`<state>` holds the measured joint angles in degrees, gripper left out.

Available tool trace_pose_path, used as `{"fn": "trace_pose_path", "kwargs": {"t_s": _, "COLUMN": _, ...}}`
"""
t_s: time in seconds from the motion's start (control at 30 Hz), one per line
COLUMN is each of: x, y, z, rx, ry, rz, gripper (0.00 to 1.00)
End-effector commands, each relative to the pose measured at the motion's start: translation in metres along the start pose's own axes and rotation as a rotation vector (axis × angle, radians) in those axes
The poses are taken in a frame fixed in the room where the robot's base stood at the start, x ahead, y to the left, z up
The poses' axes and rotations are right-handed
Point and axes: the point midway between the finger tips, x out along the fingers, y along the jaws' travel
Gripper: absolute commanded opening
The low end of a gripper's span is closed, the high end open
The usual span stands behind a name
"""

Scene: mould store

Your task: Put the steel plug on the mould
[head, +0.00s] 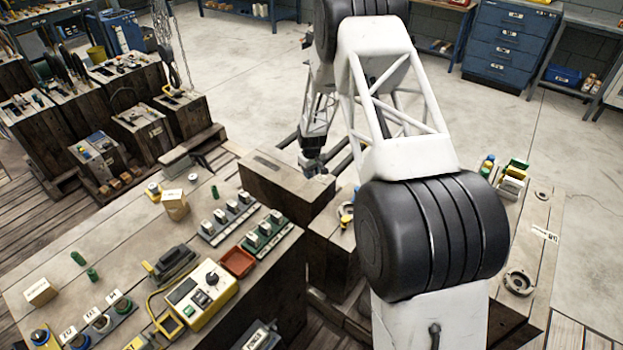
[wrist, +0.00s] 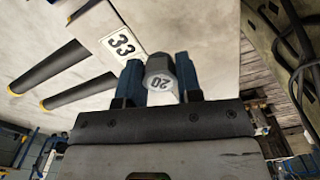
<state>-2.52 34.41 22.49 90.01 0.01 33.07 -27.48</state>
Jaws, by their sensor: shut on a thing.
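My gripper (head: 313,168) hangs above a pale-topped block (head: 290,188) near the middle of the head view. The plug is held between the fingertips. In the head view it is too small to make out clearly. I cannot tell for sure which block is the mould.
Two dark bars with yellow ends (wrist: 50,75) lie left of the plug in the wrist view. A bench (head: 40,245) at left holds a yellow control box (head: 203,295), a red tray (head: 238,262) and green-and-grey racks. My arm hides part of the right bench (head: 545,205). Open floor lies behind.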

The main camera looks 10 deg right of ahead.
Motion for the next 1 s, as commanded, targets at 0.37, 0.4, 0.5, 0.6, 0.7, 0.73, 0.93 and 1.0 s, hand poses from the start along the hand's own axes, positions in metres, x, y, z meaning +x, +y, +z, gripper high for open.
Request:
{"fn": "trace_pose_path", "kwargs": {"t_s": 0.37, "x": 0.031, "y": 0.000, "z": 0.000, "rx": 0.000, "ry": 0.000, "rz": 0.000, "gripper": 0.07}}
{"fn": "trace_pose_path", "kwargs": {"t_s": 0.4, "x": 0.032, "y": 0.000, "z": 0.000, "rx": 0.000, "ry": 0.000, "rz": 0.000, "gripper": 0.07}}
{"fn": "trace_pose_path", "kwargs": {"t_s": 0.5, "x": 0.033, "y": 0.000, "z": 0.000, "rx": 0.000, "ry": 0.000, "rz": 0.000, "gripper": 0.07}}
{"fn": "trace_pose_path", "kwargs": {"t_s": 0.6, "x": 0.033, "y": 0.000, "z": 0.000, "rx": 0.000, "ry": 0.000, "rz": 0.000, "gripper": 0.07}}
{"fn": "trace_pose_path", "kwargs": {"t_s": 0.7, "x": 0.033, "y": 0.000, "z": 0.000, "rx": 0.000, "ry": 0.000, "rz": 0.000, "gripper": 0.07}}
{"fn": "trace_pose_path", "kwargs": {"t_s": 0.73, "x": 0.033, "y": 0.000, "z": 0.000, "rx": 0.000, "ry": 0.000, "rz": 0.000, "gripper": 0.07}}
{"fn": "trace_pose_path", "kwargs": {"t_s": 0.93, "x": 0.036, "y": 0.000, "z": 0.000, "rx": 0.000, "ry": 0.000, "rz": 0.000, "gripper": 0.43}}
{"fn": "trace_pose_path", "kwargs": {"t_s": 1.0, "x": 0.036, "y": 0.000, "z": 0.000, "rx": 0.000, "ry": 0.000, "rz": 0.000, "gripper": 0.54}}
